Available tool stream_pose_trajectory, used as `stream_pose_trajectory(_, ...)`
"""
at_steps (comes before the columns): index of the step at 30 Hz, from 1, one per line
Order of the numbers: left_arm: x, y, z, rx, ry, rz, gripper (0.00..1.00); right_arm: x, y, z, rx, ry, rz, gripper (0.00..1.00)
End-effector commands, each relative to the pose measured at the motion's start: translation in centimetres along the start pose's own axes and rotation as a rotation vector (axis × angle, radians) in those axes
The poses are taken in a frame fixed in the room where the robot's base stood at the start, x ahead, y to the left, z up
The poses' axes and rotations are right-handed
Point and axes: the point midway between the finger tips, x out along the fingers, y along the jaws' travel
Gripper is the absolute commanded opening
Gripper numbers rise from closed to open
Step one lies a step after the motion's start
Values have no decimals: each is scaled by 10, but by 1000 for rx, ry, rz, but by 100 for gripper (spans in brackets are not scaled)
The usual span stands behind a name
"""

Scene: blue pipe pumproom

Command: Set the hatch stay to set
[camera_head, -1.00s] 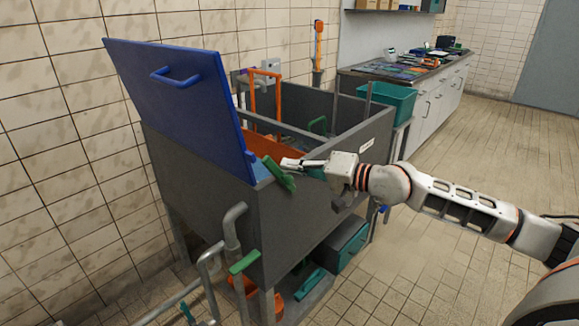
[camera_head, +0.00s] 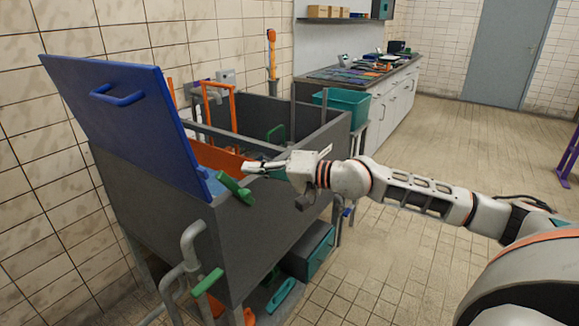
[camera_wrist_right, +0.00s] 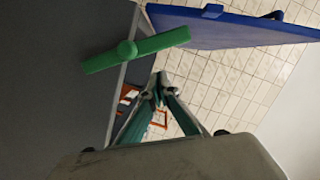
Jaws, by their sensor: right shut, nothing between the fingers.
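The blue hatch (camera_head: 125,115) stands raised and leaning back on the grey tank (camera_head: 165,215); it also shows in the right wrist view (camera_wrist_right: 225,30). A green lever (camera_head: 235,188), which looks like the hatch stay, sits at the tank's upper edge by the hatch's lower corner. It is tilted in the head view, and in the right wrist view the lever (camera_wrist_right: 137,50) shows its round hub. My right gripper (camera_head: 246,168) is shut and empty, just beside the lever's upper right; in the right wrist view its fingertips (camera_wrist_right: 160,86) appear apart from it. My left gripper is out of view.
A second green handle (camera_head: 207,282) is on the grey pipes (camera_head: 190,245) at the front. An orange frame (camera_head: 219,105) and a teal bin (camera_head: 342,103) are at the tank's far side. A workbench (camera_head: 365,75) stands behind. The floor to the right is open.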

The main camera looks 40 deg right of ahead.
Motion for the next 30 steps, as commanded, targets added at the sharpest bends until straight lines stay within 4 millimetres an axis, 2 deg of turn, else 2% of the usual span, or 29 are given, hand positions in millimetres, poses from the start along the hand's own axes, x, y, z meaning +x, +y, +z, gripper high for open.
stream_pose_trajectory(2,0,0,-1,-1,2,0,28,-2,-4,-6,-3,4,1,0)
stream_pose_trajectory(6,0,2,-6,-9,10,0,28,-26,-1,-4,-3,0,7,0)
stream_pose_trajectory(12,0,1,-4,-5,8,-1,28,-51,-2,-4,-4,1,7,0)
stream_pose_trajectory(21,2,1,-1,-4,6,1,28,-77,-3,-4,-4,0,6,0)
stream_pose_trajectory(25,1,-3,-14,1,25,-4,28,-89,-8,-7,-7,5,2,0)
stream_pose_trajectory(30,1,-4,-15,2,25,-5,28,-99,-8,-6,-4,5,0,0)
